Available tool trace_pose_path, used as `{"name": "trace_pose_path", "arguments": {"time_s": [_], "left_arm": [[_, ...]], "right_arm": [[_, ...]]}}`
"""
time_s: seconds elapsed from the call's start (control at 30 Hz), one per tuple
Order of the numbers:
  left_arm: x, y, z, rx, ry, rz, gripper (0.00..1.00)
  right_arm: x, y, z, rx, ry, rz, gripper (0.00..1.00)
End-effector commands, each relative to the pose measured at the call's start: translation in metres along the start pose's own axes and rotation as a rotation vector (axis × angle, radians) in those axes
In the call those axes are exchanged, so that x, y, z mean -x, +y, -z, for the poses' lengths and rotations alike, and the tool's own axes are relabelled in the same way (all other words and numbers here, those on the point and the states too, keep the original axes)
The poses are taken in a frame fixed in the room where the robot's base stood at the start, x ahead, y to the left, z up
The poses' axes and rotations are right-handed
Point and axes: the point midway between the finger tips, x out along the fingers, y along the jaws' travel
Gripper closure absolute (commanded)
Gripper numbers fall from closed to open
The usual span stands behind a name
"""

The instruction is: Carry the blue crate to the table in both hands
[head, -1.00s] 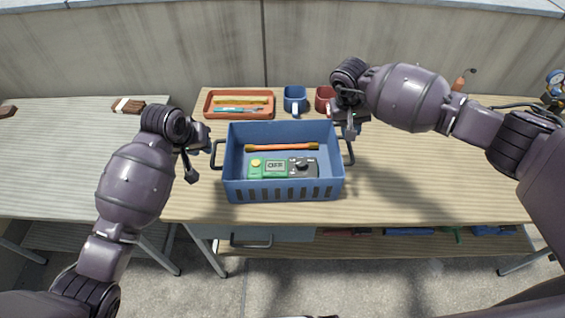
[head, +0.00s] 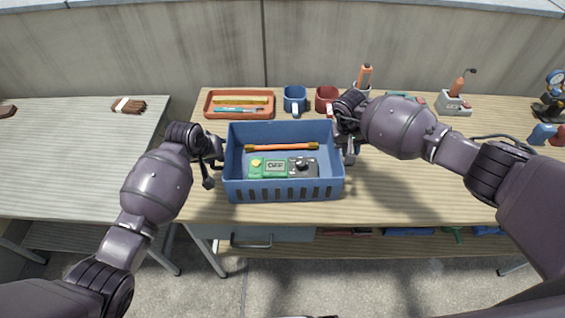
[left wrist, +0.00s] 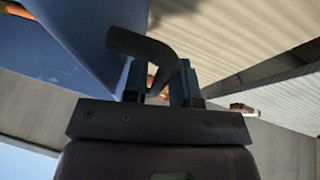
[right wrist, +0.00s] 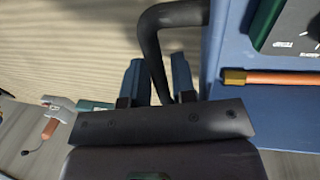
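The blue crate (head: 235,188) sits upright on the wooden table (head: 430,190), near its front edge. It holds an orange rod (head: 283,147) and a green and grey meter (head: 275,166). My left gripper (head: 213,158) is at the crate's left handle. In the left wrist view its fingers (left wrist: 160,85) are apart, with the dark handle (left wrist: 140,45) reaching between them. My right gripper (head: 347,148) is at the right handle. In the right wrist view its fingers (right wrist: 157,80) are apart, with the dark handle (right wrist: 153,45) between them. Both handles are largely hidden in the head view.
An orange tray (head: 208,106) with pens, a blue mug (head: 295,98) and a red mug (head: 326,98) stand behind the crate. A grey holder with a tool (head: 452,103) stands at the back right. A second table (head: 70,165) is to the left, beyond a narrow gap.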

Motion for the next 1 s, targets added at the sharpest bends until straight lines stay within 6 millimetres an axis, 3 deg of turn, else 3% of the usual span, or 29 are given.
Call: {"name": "trace_pose_path", "arguments": {"time_s": [0.03, 0.2, 1.0], "left_arm": [[0.0, 0.0, 0.0, 0.0, 0.0, 0.0, 0.74], [0.0, 0.0, 0.0, 0.0, 0.0, 0.0, 1.0], [0.011, 0.003, 0.006, -0.001, 0.006, -0.001, 1.0]], "right_arm": [[0.0, 0.0, 0.0, 0.0, 0.0, 0.0, 0.75], [0.0, 0.0, 0.0, 0.0, 0.0, 0.0, 1.0], [0.012, 0.002, 0.002, -0.001, 0.005, 0.0, 1.0]]}}
